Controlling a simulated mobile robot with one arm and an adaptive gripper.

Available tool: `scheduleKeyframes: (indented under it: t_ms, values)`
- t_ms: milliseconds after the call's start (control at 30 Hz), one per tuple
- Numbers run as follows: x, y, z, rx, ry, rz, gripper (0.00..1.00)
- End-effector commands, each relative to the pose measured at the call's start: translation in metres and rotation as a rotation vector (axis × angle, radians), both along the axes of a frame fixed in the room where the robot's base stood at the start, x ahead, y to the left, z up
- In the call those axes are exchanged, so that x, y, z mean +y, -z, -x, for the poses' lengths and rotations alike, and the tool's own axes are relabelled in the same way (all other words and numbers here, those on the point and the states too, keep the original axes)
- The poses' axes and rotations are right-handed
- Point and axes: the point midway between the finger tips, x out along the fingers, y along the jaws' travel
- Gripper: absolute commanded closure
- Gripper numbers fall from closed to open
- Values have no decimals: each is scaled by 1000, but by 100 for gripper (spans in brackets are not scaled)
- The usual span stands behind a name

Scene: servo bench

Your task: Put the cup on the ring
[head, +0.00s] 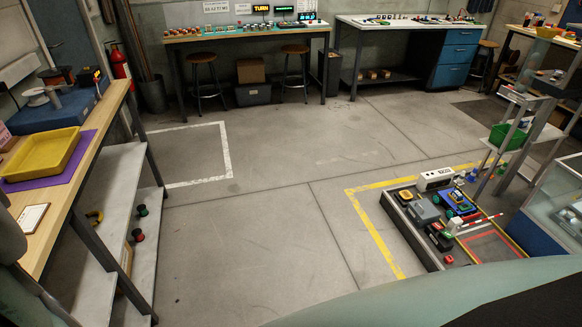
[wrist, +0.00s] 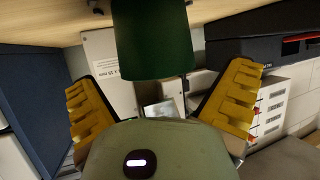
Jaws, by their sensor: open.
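A dark green, smooth-sided vessel (wrist: 153,45), which looks like the cup, is in the top middle of the wrist view. Its upper part in the picture is close to the frame's top edge. My gripper (wrist: 166,76) is open, with one yellow ridged finger on each side of the green cup and visible space between. I cannot tell how deep the cup is between the fingers; no contact shows. My gripper is not in the head view. I cannot make out a ring in either view.
In the wrist view, a wooden surface (wrist: 215,10) runs along the top, with a blue panel (wrist: 30,100) left, a black case (wrist: 270,40) and white labelled boxes (wrist: 270,105) right. In the head view, a workbench with a yellow tray (head: 42,155) stands left; the middle floor is clear.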

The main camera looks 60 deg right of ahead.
Motion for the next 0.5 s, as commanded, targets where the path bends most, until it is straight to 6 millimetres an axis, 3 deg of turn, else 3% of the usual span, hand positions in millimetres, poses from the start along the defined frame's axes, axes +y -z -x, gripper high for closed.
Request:
scheduleKeyframes:
  t_ms: [500]
  values:
    - [-44, -19, 16, -3, 3, 1, 0]
